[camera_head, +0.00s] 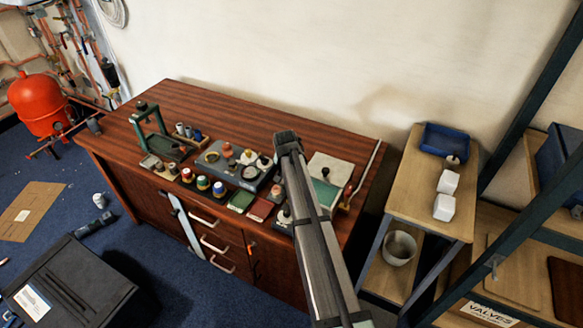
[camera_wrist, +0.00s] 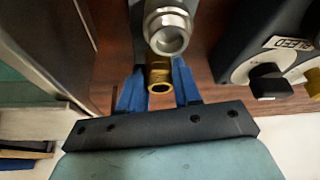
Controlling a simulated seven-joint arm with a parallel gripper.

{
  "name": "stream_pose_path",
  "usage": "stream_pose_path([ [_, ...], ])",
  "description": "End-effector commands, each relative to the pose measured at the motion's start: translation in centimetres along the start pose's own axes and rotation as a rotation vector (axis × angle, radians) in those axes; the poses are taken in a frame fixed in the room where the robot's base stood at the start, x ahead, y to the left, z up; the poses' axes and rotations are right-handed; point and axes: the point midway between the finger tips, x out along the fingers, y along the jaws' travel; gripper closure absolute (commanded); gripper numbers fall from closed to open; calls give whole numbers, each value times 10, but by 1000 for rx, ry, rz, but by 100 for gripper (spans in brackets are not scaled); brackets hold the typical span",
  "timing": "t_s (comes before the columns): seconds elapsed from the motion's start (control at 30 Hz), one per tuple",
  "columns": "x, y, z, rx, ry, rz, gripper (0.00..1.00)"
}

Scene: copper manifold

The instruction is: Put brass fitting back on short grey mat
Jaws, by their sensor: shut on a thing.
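In the wrist view a brass fitting (camera_wrist: 159,77), a short gold-coloured ring-ended piece, sits between the two blue fingers of my gripper (camera_wrist: 159,85). The gripper is shut on it. A silver metal fitting (camera_wrist: 168,32) is right beside the brass one, above it in the picture; I cannot tell whether they touch. In the head view my arm reaches over the right part of the workbench, and the arm hides the fingers and brass fitting.
A grey box with black knobs and a BLEED label (camera_wrist: 270,50) stands close right of the fingers. The wooden bench (camera_head: 210,104) also holds a green stand (camera_head: 147,125), coloured pots (camera_head: 203,183) and a small green mat (camera_head: 241,200). The bench's back left is clear.

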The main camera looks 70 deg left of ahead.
Motion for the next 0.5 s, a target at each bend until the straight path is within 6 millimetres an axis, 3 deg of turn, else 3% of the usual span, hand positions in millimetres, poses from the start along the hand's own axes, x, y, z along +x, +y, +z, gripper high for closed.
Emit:
stream_pose_path([
  [0.1,2,0,1,0,0,0,100],
  [0.13,2,0,0,0,1,0,65],
  [0.4,2,0,1,0,0,0,40],
  [0.5,2,0,1,0,0,0,38],
])
